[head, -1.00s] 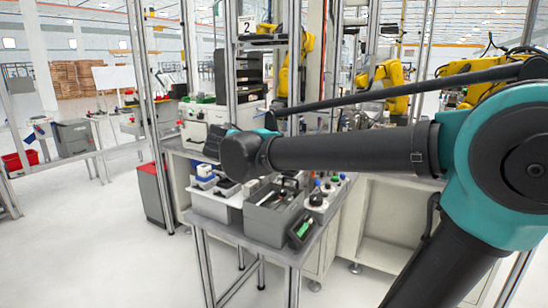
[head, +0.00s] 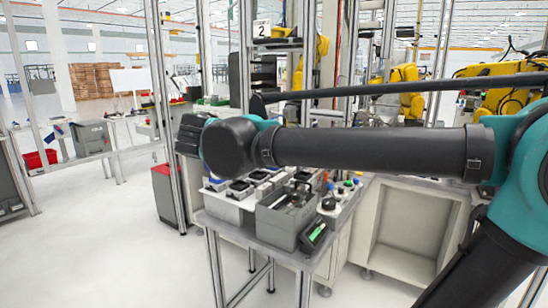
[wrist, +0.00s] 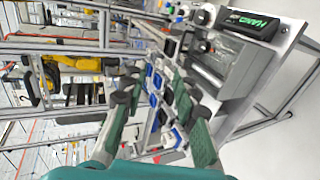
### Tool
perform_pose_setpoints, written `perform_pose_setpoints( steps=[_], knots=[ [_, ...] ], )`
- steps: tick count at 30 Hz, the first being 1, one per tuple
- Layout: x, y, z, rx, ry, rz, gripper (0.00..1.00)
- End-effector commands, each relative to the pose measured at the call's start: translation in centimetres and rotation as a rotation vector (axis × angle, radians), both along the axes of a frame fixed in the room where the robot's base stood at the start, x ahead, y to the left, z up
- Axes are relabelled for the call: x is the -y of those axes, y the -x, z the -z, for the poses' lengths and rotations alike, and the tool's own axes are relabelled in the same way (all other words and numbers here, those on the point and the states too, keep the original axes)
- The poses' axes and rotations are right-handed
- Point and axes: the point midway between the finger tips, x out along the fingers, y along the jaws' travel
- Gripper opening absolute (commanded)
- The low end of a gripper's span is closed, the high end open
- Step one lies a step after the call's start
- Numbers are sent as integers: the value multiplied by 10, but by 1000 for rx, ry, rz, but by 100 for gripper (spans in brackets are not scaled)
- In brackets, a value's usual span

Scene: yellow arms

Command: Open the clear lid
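A grey open-topped bin (head: 285,218) stands on the table, with dark items inside it. In the wrist view the grey bin (wrist: 243,62) is at the upper right. A glossy, see-through-looking patch (wrist: 218,48) at its opening may be the clear lid, but I cannot be sure. My gripper (wrist: 158,97) shows two green-padded fingers spread apart with nothing held between them. It is apart from the bin, to the left of it in that view. In the head view my arm hides most of the gripper and part of the table top.
Metal posts (head: 245,60) rise behind the table. Open floor (head: 120,250) lies to the left.

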Motion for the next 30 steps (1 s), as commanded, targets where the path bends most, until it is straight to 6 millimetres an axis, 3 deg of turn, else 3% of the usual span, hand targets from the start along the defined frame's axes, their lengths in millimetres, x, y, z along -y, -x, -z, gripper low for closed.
perform_pose_setpoints(
  steps=[13, 17, 20, 23, 30],
  knots=[
    [-3, 4, -2, -1, 0, 1, 29],
    [8, 2, 15, -25, -23, 21, 29],
    [29, -1, 50, -76, -77, 65, 29],
    [59, 0, 99, -143, -165, 127, 29],
    [120, 21, 214, -267, -431, 282, 29]
  ],
)
